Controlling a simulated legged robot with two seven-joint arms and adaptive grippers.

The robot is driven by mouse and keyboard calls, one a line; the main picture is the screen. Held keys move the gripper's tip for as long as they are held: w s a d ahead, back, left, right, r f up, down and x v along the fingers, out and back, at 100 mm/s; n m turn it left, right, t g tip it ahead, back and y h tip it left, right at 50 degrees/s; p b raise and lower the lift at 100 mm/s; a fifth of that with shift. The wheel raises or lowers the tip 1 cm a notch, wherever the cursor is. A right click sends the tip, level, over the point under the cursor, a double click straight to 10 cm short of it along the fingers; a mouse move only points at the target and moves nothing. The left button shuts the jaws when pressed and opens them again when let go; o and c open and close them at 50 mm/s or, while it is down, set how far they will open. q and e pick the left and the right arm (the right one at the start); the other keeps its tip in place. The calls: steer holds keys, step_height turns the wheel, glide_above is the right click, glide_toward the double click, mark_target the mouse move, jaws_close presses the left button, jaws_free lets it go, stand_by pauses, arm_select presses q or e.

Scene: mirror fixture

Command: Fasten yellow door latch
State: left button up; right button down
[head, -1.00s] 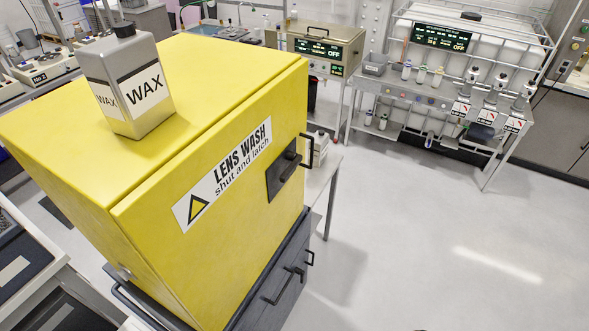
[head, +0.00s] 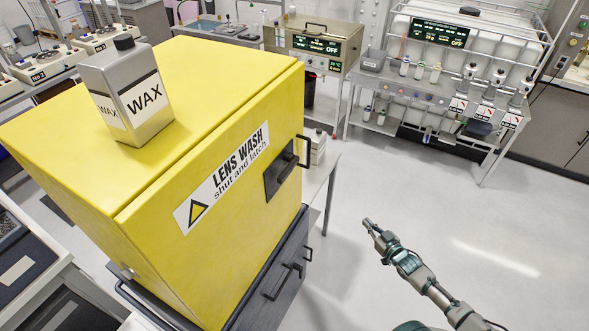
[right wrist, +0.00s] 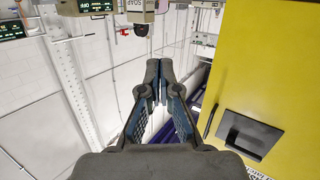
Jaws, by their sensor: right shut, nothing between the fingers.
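The yellow cabinet (head: 215,75) stands at the left of the head view. Its door, labelled "LENS WASH shut and latch", looks shut or nearly so. The black latch (head: 279,176) is on the door's right part, with a lever standing out from a dark plate. It also shows at the right of the right wrist view (right wrist: 252,134). A black bar handle (head: 306,152) is at the door's edge. My right gripper (head: 369,224) is shut and empty, right of the latch and apart from it. In the right wrist view its fingertips (right wrist: 159,70) meet. My left gripper is not in view.
A grey WAX container (head: 131,98) stands on the cabinet top. Dark drawers (head: 285,270) with handles are below. A bench with bottles (head: 440,105) and an oven-like unit (head: 318,48) stand behind. The floor (head: 420,210) right of the cabinet is clear.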

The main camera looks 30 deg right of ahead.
steer(key=a+r+n+y, duration=0.2)
steer(key=a+r+y, duration=0.2)
steer(key=r, duration=0.6)
steer(key=a+r+n+t+y+p, duration=0.1)
steer(key=a+r+y, duration=0.3)
steer(key=a+r, duration=0.5)
steer(key=a+r+n+y, duration=0.3)
steer(key=a+r, duration=0.4)
steer(key=r, duration=0.6)
steer(key=shift+w+a+r+t+y, duration=0.25)
steer(key=shift+w+t+y, duration=0.2)
steer(key=shift+y, duration=0.45)
steer(key=shift+w, duration=0.15)
step_height(320, 180, up, 4)
steer(key=f+p, duration=0.1)
steer(key=p, duration=0.1)
glide_above(293, 169)
steer(key=s+a, duration=0.1)
steer(key=s, duration=0.2)
steer(key=f, duration=0.2)
steer(key=shift+w+a+f, duration=0.15)
steer(key=shift+a+f, duration=0.05)
steer(key=shift+f, duration=0.7)
